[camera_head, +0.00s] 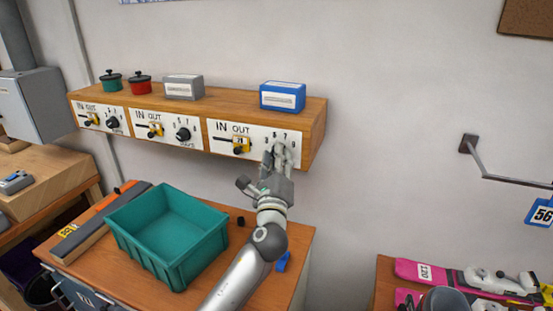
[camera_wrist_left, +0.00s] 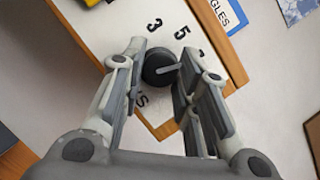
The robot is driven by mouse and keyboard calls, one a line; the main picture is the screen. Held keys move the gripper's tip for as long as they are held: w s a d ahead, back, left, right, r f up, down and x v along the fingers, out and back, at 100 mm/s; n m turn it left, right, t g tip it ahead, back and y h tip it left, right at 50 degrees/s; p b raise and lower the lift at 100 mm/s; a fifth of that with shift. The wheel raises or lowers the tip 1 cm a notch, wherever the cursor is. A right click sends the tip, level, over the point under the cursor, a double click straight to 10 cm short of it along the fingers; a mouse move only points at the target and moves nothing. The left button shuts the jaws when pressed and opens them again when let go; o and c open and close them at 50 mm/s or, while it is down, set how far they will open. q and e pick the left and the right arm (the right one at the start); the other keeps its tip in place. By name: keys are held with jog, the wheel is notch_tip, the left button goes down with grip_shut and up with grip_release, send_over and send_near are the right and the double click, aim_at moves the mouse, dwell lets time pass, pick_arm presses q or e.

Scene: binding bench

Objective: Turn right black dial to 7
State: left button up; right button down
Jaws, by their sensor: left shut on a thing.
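The right black dial (camera_wrist_left: 158,66) sits between the fingers of my left gripper (camera_wrist_left: 161,82), which is shut on it. Its pale pointer line points right in the left wrist view, toward the right finger. The numbers 3 and 5 show beside the dial; the number the pointer faces is hidden by the finger. In the head view my left gripper (camera_head: 278,158) covers this dial on the right white panel (camera_head: 256,153). My right gripper is not in view.
Two more panels with a black dial (camera_head: 182,134) and another dial (camera_head: 113,122) are to the left. A blue box (camera_head: 283,96), a grey box (camera_head: 183,87) and two small pots stand on the wooden shelf. A teal bin (camera_head: 170,232) is on the bench below.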

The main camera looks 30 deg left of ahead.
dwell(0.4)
pick_arm(q)
jog(key=o, duration=1)
jog(key=v, duration=1.2)
jog(key=shift+d+f, duration=0.1)
jog(key=shift+d, duration=0.05)
